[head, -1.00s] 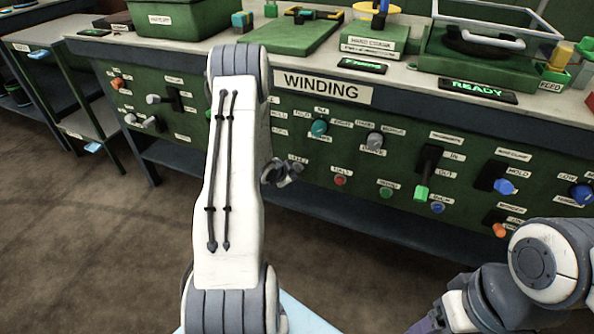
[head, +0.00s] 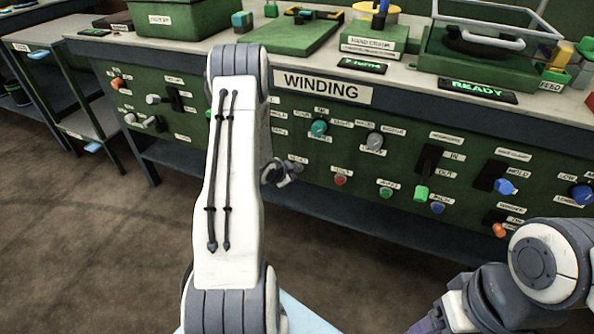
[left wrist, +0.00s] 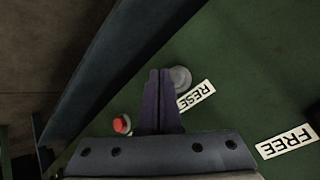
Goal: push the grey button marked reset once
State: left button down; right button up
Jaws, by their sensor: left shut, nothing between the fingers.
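The grey reset button (left wrist: 181,78) is a round knob on the green panel in the left wrist view.
The red button also shows in the left wrist view (left wrist: 122,124). The WINDING sign (head: 322,88) is above. The floor in front is clear.

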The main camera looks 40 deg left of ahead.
pick_arm(q)
jog(key=shift+w, duration=0.1)
dwell(0.4)
jog(key=shift+w+a, duration=0.1)
jog(key=shift+w, duration=0.2)
jog(key=shift+w, duration=0.35)
dwell(0.5)
dwell(0.4)
jog(key=shift+s, duration=0.75)
jog(key=shift+s, duration=0.1)
jog(key=s, duration=0.2)
jog(key=s+d, duration=0.1)
jog(key=s, duration=0.1)
jog(key=shift+s+d, duration=0.2)
jog(key=shift+s, duration=0.15)
dwell(0.4)
